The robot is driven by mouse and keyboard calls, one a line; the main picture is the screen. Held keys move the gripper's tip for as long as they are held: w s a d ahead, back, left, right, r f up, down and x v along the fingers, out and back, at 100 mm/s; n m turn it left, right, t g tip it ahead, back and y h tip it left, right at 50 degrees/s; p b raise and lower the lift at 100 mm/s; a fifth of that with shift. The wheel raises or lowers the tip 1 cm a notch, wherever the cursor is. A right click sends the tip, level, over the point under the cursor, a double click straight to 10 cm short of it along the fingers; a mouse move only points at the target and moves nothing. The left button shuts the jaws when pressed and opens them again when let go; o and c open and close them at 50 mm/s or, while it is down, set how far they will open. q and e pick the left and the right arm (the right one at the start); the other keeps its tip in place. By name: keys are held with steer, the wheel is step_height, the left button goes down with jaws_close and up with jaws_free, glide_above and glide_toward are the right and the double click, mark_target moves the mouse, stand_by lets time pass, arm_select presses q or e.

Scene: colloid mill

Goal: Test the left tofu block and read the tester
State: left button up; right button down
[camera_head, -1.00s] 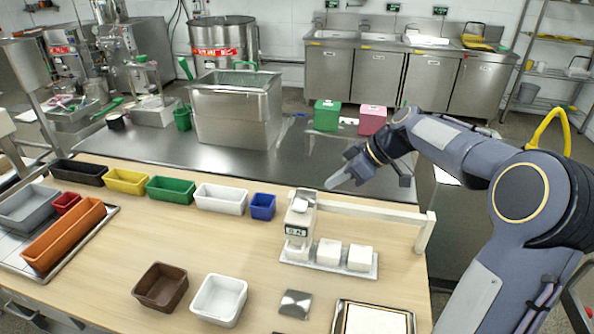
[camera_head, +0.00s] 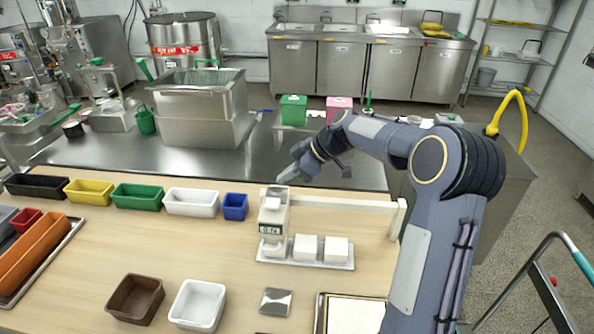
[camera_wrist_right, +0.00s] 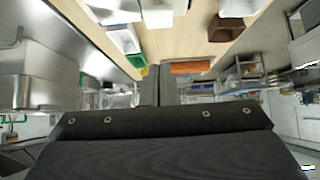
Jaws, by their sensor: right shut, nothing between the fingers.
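The white tester (camera_head: 271,213) stands on the wooden table with a small dark display (camera_head: 270,229); its digits are too small to read surely. Its arm rail (camera_head: 345,204) runs right to a post. A metal tray (camera_head: 310,261) holds white tofu blocks: a middle block (camera_head: 305,247), a right block (camera_head: 336,249), and a left block (camera_head: 274,249) under the tester head, partly hidden by it. My right gripper (camera_head: 286,177) is shut and empty, just behind and above the tester's top in the picture; I cannot tell whether it touches. Its fingers show in the wrist view (camera_wrist_right: 158,85). My left gripper is not in view.
A blue bin (camera_head: 235,207), white bin (camera_head: 192,202) and green bin (camera_head: 138,197) line the table's back edge. A brown bin (camera_head: 135,298), white bin (camera_head: 197,305) and small metal plate (camera_head: 276,302) lie in front. The table's middle left is clear.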

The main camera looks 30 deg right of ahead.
mark_target(268, 202)
steer(key=x, duration=0.4)
steer(key=shift+s, duration=0.1)
step_height(268, 202, down, 3)
steer(key=shift+d+r+b, duration=0.1)
steer(key=shift+r+b, duration=0.1)
steer(key=shift+b, duration=0.25)
steer(key=shift+f, duration=0.55)
steer(key=shift+f, duration=0.1)
